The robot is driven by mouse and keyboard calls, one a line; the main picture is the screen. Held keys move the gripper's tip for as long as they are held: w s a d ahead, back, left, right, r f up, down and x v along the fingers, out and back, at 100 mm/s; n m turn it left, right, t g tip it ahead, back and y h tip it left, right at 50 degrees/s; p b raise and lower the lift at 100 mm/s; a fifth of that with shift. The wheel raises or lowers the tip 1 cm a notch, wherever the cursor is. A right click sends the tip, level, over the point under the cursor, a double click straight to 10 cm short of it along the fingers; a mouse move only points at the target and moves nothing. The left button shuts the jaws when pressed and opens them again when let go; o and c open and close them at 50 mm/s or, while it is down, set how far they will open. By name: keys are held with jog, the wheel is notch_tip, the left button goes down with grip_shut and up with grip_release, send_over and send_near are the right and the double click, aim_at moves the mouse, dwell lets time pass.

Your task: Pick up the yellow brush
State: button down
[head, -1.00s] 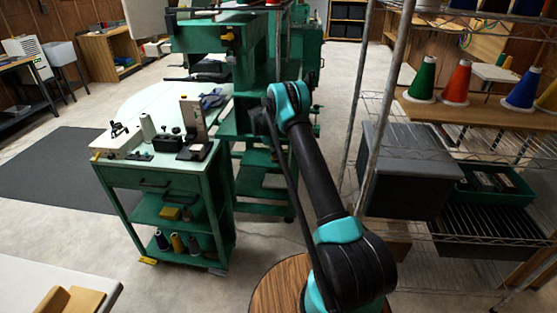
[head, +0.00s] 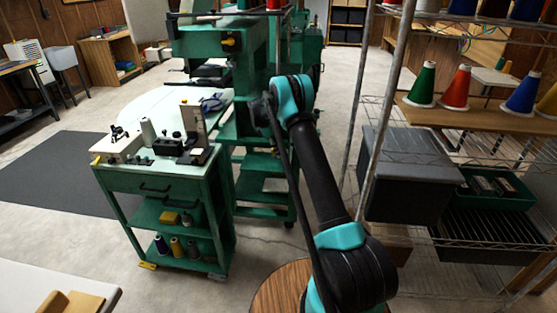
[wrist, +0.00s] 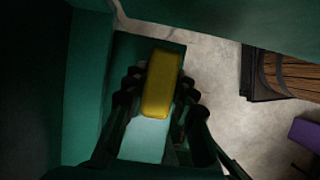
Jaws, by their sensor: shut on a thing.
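The yellow brush (wrist: 162,83) shows in the wrist view as a smooth, oblong yellow block. It lies between the two dark fingers of my gripper (wrist: 160,92), which is shut on it. A green surface shows behind the brush, and I cannot tell whether the brush touches it. A pale patch (wrist: 146,138) shows just below the brush, between the fingers. In the head view my arm bends away from the camera near the green machine, and the gripper and brush cannot be made out there.
Green walls crowd the left and top of the wrist view. A purple thing (wrist: 305,133) is at its right edge. In the head view, a green cart (head: 165,180) stands left of the green machine (head: 225,40), and a wire shelf (head: 480,235) stands right of my arm.

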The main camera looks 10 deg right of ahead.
notch_tip(320, 180, up, 22)
jog(key=shift+f, duration=0.2)
